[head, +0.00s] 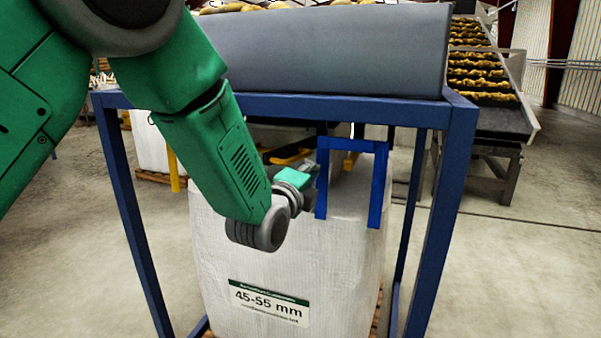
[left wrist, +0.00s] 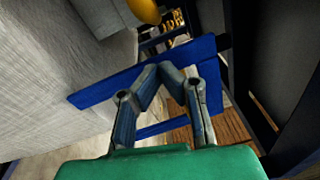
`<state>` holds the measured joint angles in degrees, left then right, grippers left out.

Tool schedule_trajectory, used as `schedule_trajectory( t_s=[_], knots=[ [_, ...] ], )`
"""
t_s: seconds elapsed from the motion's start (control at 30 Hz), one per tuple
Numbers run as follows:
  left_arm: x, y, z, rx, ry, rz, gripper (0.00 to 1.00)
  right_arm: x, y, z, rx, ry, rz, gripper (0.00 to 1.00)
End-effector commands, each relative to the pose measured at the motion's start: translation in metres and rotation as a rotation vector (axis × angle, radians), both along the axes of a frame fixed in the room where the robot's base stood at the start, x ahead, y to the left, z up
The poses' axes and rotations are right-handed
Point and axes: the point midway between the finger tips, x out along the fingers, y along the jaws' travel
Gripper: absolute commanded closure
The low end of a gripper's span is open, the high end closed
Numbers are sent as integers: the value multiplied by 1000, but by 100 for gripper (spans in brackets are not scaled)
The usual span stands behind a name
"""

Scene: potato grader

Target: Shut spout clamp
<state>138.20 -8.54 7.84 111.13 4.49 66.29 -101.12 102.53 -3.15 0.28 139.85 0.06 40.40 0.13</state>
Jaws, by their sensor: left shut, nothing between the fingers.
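I cannot make out the spout clamp in either view. The white big bag (head: 300,255), labelled 45-55 mm, stands under the grey hopper (head: 320,50). My left gripper (head: 312,184) is over the bag's top, close to a blue strap loop (head: 322,180), and its fingers are partly hidden in the head view. In the left wrist view, its fingers (left wrist: 160,70) are shut and empty, with a blue strap (left wrist: 95,92) crossing behind them. I cannot tell whether they touch it. A yellow piece (left wrist: 145,10) shows at the top edge. My right gripper is out of view.
A blue steel frame (head: 437,215) surrounds the bag, with its top beam above my wrist. A yellow bar (head: 292,157) lies under the hopper. A potato conveyor (head: 490,90) stands back right. The floor (head: 540,250) at right is clear.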

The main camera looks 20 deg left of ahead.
Motion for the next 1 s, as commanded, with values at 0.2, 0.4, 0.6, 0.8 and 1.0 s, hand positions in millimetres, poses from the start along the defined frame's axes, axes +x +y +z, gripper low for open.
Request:
schedule_trajectory(
  t_s=[0.2,0.4,0.6,0.8,1.0],
  knots=[
    [8,25,5,-3,-1,4,100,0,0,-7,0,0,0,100],
    [9,29,6,-1,-1,2,100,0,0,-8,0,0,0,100],
    [9,28,6,-1,-1,2,100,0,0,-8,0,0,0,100],
    [9,32,6,0,-1,-13,100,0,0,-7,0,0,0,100],
    [10,38,6,-2,0,-54,100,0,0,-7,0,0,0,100]
  ],
)
